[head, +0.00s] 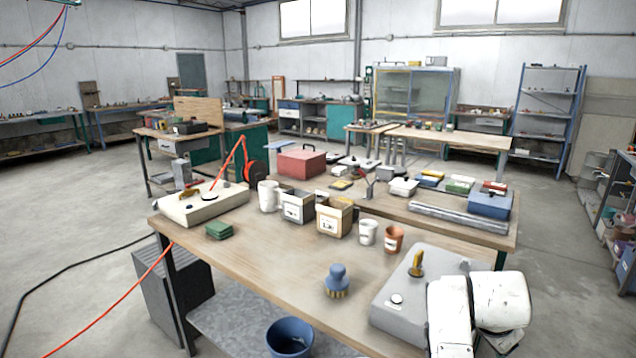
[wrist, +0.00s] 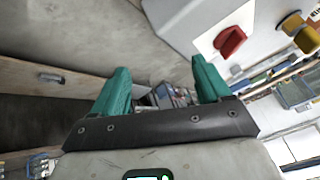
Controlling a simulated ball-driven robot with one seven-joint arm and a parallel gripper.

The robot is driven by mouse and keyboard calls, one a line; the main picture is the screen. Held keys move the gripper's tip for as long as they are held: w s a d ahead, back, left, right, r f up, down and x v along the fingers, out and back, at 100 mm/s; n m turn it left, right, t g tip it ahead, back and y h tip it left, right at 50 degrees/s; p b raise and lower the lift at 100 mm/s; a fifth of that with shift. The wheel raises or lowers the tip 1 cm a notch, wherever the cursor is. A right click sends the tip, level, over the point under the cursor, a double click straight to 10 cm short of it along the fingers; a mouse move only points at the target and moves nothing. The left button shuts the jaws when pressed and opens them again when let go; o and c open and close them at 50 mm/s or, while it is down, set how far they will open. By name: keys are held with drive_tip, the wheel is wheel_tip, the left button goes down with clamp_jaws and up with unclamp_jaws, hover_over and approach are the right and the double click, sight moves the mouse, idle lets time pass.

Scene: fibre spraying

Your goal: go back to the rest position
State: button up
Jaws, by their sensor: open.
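My gripper (wrist: 157,88) shows in the wrist view with its two green fingers spread apart and nothing between them. In the head view my white arm (head: 478,310) is at the lower right, in front of the grey box with a yellow knob (head: 405,285); the fingers cannot be made out there. In the wrist view a pale box with a red part (wrist: 230,42) and a yellow knob (wrist: 300,35) lies beyond the right finger, apart from it.
A blue bucket (head: 290,337) stands below the front edge. Open floor (head: 80,220) lies left.

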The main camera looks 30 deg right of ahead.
drive_tip(key=a+f+n, duration=0.1)
drive_tip(key=a+n, duration=0.1)
drive_tip(key=a+f+n+t, duration=0.1)
drive_tip(key=a+n, duration=0.1)
drive_tip(key=a+f+n, duration=0.2)
drive_tip(key=shift+w+a+y, duration=0.2)
drive_tip(key=shift+w+y, duration=0.1)
drive_tip(key=shift+w, duration=0.05)
drive_tip(key=s+a+f+n+t+y, duration=0.1)
drive_tip(key=s+a+f+n+y, duration=0.2)
drive_tip(key=a, duration=0.4)
drive_tip(key=s+a+f+n+y, duration=0.1)
drive_tip(key=a+f+n, duration=0.2)
drive_tip(key=a+n, duration=0.3)
drive_tip(key=s+a+f+n+t+y, duration=0.1)
drive_tip(key=a+f+n, duration=0.25)
drive_tip(key=a, duration=0.35)
drive_tip(key=s+f+g, duration=0.4)
drive_tip(key=s+f, duration=0.1)
drive_tip(key=s, duration=0.6)
drive_tip(key=shift+s+f+n+y, duration=0.15)
drive_tip(key=shift+f+n+y, duration=0.05)
drive_tip(key=shift+n+y, duration=0.15)
